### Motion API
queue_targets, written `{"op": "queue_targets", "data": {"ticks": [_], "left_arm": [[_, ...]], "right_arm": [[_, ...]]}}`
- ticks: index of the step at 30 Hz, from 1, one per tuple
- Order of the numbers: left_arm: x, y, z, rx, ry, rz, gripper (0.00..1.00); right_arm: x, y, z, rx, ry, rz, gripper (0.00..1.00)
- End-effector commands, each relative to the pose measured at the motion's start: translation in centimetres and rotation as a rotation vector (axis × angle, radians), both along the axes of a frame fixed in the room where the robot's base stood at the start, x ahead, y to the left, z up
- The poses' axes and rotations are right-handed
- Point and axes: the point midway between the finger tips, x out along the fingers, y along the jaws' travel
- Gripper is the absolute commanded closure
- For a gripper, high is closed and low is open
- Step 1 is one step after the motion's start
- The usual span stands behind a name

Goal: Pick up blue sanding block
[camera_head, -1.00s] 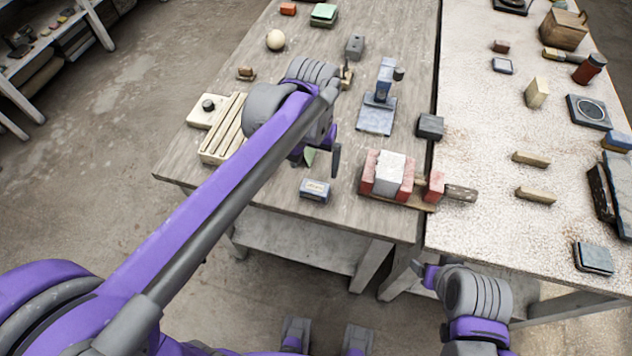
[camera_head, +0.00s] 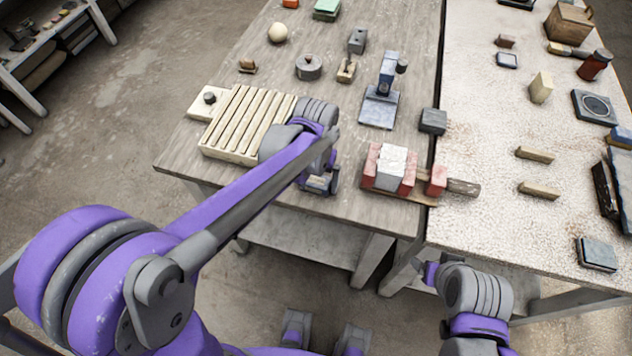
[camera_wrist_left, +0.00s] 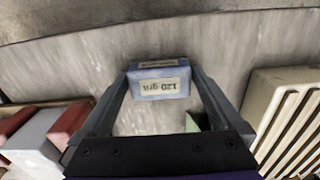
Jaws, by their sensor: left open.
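The blue sanding block (camera_wrist_left: 158,84), a small block with a pale "120 grit" label, lies on the wooden table. In the wrist view it sits between the spread fingertips of my left gripper (camera_wrist_left: 160,78), at their far end. The fingers are open, and I cannot tell whether either touches it. In the head view my left gripper (camera_head: 322,178) is low over the table's front edge and hides most of the block (camera_head: 317,189). My right arm is folded low at the right, and its finger state cannot be made out.
A slatted cream block (camera_head: 232,122) lies left of the left gripper. Red and white blocks (camera_head: 391,168) stand close on its right. A small green piece (camera_wrist_left: 192,122) lies beside the right finger in the wrist view. The table's front edge is close.

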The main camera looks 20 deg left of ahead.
Motion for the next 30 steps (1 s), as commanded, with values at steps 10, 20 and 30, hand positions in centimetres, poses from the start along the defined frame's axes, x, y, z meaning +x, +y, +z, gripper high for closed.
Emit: {"op": "queue_targets", "data": {"ticks": [10, 20, 30], "left_arm": [[0.0, 0.0, 0.1, 0.0, 0.0, 0.0, 0.41], [0.0, 0.0, 0.1, 0.0, 0.0, 0.0, 0.69], [0.0, 0.0, 4.5, 0.0, -0.001, -0.001, 0.69]], "right_arm": [[0.0, 0.0, 0.0, 0.0, 0.0, 0.0, 0.26], [0.0, 0.0, 0.0, 0.0, 0.0, 0.0, 0.26], [0.1, 0.0, 0.5, 0.0, -0.002, 0.0, 0.26]]}}
